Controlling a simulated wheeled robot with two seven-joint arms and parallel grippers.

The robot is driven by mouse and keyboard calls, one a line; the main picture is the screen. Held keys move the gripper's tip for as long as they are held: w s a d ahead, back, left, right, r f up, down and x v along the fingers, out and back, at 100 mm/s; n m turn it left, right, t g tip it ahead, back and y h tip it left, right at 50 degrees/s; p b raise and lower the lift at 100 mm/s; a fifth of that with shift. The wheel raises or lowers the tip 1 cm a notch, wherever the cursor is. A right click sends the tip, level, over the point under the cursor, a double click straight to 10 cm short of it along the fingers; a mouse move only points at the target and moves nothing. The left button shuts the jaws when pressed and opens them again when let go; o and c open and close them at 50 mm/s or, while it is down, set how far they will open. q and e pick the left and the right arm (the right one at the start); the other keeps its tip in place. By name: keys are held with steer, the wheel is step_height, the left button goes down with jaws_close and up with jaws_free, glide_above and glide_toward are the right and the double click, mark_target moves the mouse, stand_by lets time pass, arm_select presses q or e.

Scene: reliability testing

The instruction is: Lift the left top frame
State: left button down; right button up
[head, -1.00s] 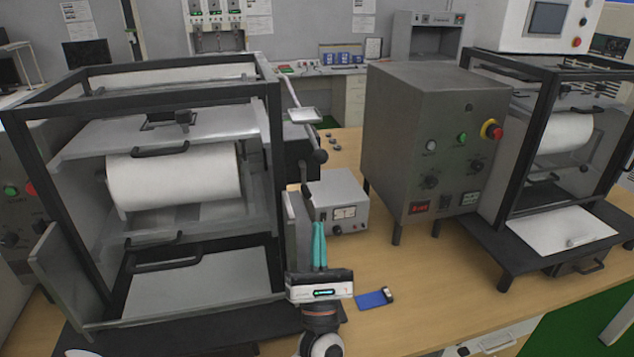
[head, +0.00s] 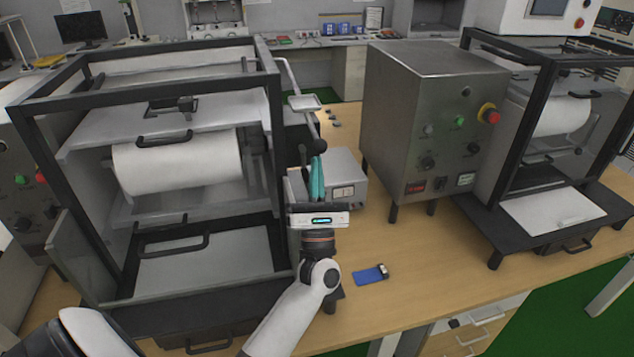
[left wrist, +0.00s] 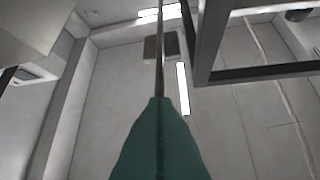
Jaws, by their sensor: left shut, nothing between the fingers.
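The left machine's black top frame (head: 150,88) lies level over its box-shaped stand, around a white roller (head: 178,164). My left gripper (head: 317,160) has teal fingers pointing up; they are shut with nothing between them. It is to the right of the machine's front right post and apart from it, in front of the small grey meter box. Its fingertips overlap the dark knob of a lever (head: 303,115) in the picture; I cannot tell whether they touch. The left wrist view shows the shut teal fingers (left wrist: 160,140) and a dark frame corner (left wrist: 205,75) at upper right. My right gripper is not in view.
A grey control box (head: 395,120) with a red knob stands right of centre. A second framed machine (head: 530,125) is at the far right. The meter box (head: 345,172) stands behind my gripper.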

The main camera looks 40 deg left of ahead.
arm_select(q)
steer(key=shift+w+a+r, duration=0.1)
steer(key=shift+r, duration=0.15)
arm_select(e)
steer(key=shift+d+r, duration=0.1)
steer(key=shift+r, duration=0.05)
